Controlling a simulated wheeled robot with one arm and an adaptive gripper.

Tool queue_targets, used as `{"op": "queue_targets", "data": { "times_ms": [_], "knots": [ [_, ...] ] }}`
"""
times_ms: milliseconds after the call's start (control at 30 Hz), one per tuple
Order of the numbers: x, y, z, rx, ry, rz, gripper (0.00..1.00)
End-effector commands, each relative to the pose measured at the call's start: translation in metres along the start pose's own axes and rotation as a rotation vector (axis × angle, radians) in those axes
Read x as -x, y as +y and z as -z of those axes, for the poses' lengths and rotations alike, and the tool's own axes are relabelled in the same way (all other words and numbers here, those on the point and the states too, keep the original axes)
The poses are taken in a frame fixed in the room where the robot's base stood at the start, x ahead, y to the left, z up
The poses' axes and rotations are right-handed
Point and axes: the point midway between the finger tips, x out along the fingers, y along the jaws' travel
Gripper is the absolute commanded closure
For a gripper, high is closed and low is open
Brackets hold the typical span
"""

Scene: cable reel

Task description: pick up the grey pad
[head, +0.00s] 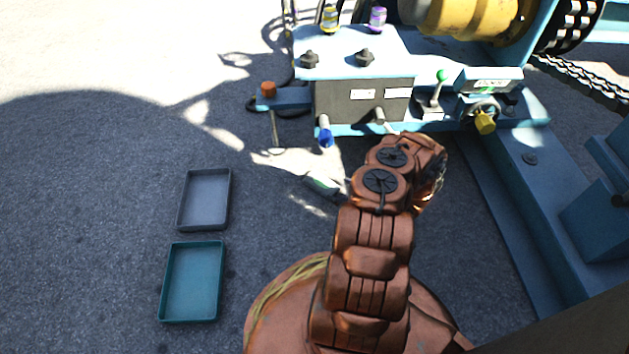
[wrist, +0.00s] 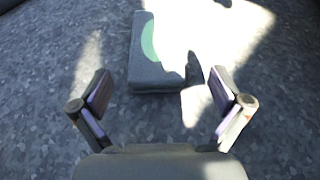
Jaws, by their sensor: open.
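The grey pad (wrist: 146,70) is a dark grey block with a green patch on top. It lies on the ground ahead of my gripper (wrist: 160,92) in the wrist view, its near end roughly centred between the fingers. My fingers are spread wide with nothing between them, and the pad looks untouched. In the head view the pad (head: 322,184) is small, on the ground left of my arm, partly in bright sunlight. The gripper fingers are hidden behind my arm there.
A grey tray (head: 182,211) and a teal tray (head: 163,290) lie empty on the asphalt at left. The blue machine (head: 345,58) with levers, knobs and a yellow reel (head: 462,18) stands behind the pad. A blue frame beam (head: 505,200) runs along the right. The ground around the pad is clear.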

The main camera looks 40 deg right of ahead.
Motion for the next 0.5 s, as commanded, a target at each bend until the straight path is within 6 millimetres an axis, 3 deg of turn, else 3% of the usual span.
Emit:
{"op": "queue_targets", "data": {
  "times_ms": [500],
  "knots": [
    [-0.055, 0.008, 0.000, 0.008, 0.001, -0.018, 0.00]
  ]
}}
